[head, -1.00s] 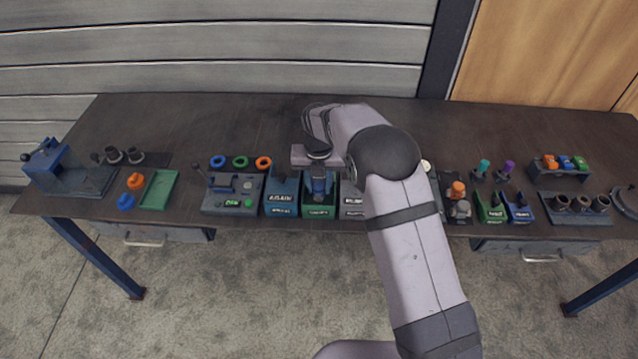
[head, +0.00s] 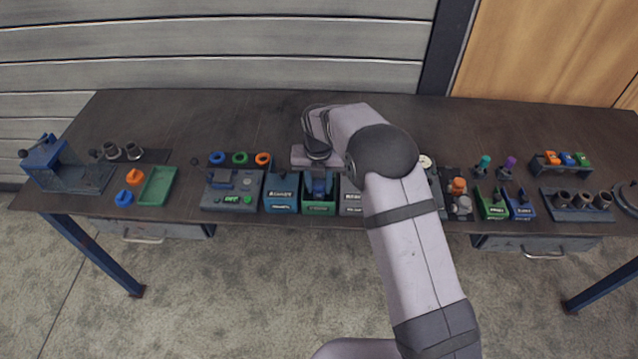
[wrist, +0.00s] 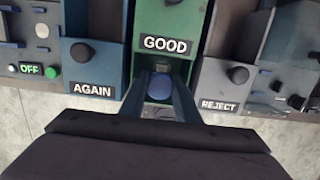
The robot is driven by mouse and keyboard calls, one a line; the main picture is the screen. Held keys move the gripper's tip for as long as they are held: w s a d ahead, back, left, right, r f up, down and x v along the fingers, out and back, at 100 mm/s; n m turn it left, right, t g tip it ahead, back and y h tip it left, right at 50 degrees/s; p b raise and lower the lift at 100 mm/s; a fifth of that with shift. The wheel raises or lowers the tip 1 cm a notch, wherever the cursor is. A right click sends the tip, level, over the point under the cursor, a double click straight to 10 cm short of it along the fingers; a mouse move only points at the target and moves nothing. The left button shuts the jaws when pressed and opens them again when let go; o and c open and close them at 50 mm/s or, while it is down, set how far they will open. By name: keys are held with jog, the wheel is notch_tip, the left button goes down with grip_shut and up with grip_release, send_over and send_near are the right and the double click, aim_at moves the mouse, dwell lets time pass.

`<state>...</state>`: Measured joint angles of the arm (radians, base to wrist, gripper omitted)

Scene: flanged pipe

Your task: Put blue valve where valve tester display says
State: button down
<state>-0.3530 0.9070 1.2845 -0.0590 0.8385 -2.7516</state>
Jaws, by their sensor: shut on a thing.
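The blue valve (wrist: 160,87) shows as a rounded blue top between the two dark blue fingers of my gripper (wrist: 161,77), which is shut on it. The rest of the valve is hidden. My gripper and the valve are over the front part of the green bin (wrist: 197,66) labelled GOOD, in the middle of the bench; whether the valve touches the floor of the bin cannot be told. In the head view the green bin (head: 319,209) lies under my gripper.
The grey REJECT bin (wrist: 215,85) is close on the right, also with a dark piece. Other fixtures line the front edge; the back of the bench (head: 220,115) is clear.

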jog(key=shift+f+b, duration=0.7)
jog(key=shift+f, duration=0.6)
dwell(0.6)
jog(key=c, duration=1.1)
grip_release()
